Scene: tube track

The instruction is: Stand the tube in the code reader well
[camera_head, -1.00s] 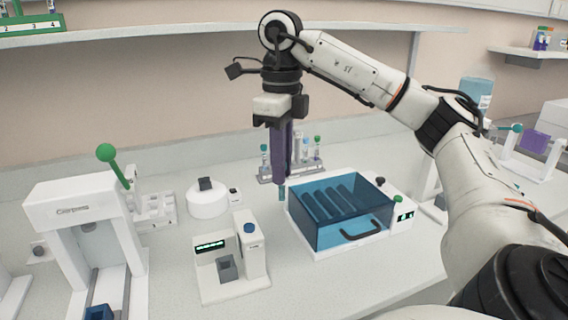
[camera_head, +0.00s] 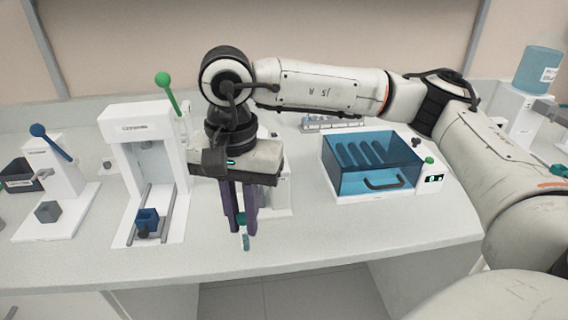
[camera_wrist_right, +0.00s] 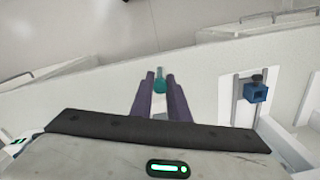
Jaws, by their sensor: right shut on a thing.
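My right gripper (camera_head: 243,218) has dark purple fingers pointing down over the front part of the bench. It is shut on a small teal tube (camera_head: 246,241), whose lower end shows below the fingertips. In the right wrist view the tube (camera_wrist_right: 160,82) sits between the two fingertips (camera_wrist_right: 161,92). The code reader (camera_head: 279,200) is a white device behind the gripper. The gripper hides most of it, including its well. The tube appears in front of the reader, and I cannot tell its height. My left gripper is not in view.
A white press with a green-knobbed lever (camera_head: 126,132) and a blue block (camera_head: 147,219) stands left of the gripper. A blue transparent box (camera_head: 372,165) stands to the right. A blue-knobbed device (camera_head: 66,180) stands farther left. The front bench edge is close.

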